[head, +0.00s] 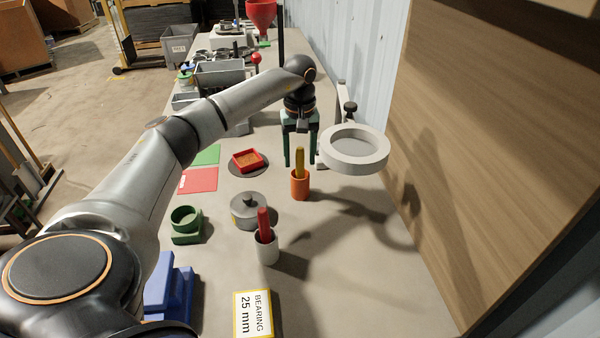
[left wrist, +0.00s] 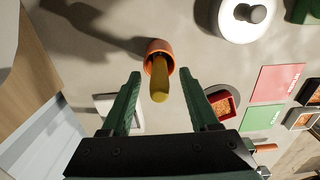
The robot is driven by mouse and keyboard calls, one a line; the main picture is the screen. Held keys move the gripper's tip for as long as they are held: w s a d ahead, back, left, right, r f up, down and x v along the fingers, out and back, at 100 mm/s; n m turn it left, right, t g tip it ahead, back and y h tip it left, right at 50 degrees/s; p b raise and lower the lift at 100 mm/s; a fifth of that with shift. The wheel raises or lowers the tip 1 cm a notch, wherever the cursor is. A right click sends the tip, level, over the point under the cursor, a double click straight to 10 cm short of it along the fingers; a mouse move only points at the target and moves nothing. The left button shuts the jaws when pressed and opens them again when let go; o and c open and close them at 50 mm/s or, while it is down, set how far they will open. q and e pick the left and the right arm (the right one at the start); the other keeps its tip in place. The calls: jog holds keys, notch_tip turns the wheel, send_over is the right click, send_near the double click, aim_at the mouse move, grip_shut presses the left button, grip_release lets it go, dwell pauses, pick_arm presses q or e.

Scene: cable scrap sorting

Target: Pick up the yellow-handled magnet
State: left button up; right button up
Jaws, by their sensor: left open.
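The yellow-handled magnet (head: 300,161) stands upright in an orange cup (head: 300,188) on the bench. My left gripper (head: 301,165) is open, pointing down, with its fingers around or just behind the yellow handle in the head view. In the left wrist view, the yellow handle (left wrist: 159,80) shows between and slightly beyond the two green fingers of my left gripper (left wrist: 167,80), and no finger visibly touches it. The orange cup (left wrist: 158,48) lies beyond the fingertips there. My right gripper is not in view.
A ring-shaped magnifier (head: 355,150) stands close to the right of the gripper. A red-handled tool (head: 264,224) in a white cup, a grey lidded pot (head: 248,212) and a red tray (head: 248,158) are nearby. A wooden panel (head: 490,130) borders the right side.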

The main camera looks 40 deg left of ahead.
pick_arm(q)
grip_shut()
dwell(0.4)
